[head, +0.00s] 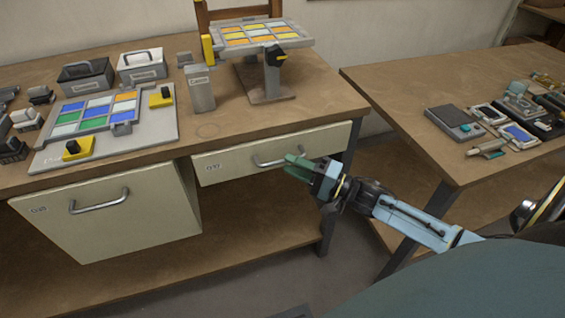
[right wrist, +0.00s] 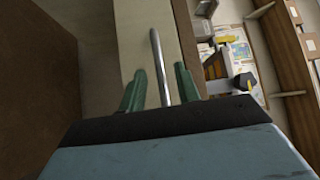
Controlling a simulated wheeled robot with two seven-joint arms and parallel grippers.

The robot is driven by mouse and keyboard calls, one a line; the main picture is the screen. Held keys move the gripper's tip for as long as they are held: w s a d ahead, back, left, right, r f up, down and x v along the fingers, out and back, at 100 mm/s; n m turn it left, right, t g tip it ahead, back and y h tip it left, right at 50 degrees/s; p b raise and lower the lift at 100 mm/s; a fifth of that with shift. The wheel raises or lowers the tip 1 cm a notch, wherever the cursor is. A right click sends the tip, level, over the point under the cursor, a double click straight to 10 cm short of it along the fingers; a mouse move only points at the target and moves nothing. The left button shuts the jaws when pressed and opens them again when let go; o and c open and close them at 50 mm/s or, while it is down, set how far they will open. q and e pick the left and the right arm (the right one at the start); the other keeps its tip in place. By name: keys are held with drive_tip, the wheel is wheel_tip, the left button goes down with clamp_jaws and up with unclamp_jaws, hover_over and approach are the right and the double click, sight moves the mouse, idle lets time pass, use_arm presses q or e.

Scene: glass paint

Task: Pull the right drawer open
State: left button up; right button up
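The right drawer (head: 225,166) is a cream front under the tabletop, and it looks shut or nearly so. Its metal bar handle (head: 268,162) is partly hidden by my right gripper (head: 297,167). In the right wrist view the handle (right wrist: 160,65) passes between the two green fingers of that gripper (right wrist: 158,92). A gap shows on each side of the bar, so the gripper is open around the handle. My left gripper is not in view.
The larger left drawer (head: 125,222) has its own handle. The tabletop (head: 240,130) above holds a colored glass panel (head: 95,113), a raised panel stand (head: 265,85) and boxes. A second table (head: 400,85) stands at the right, with a gap between.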

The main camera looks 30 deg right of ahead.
sight(283, 161)
drive_tip(key=shift+x, duration=1.75)
clamp_jaws()
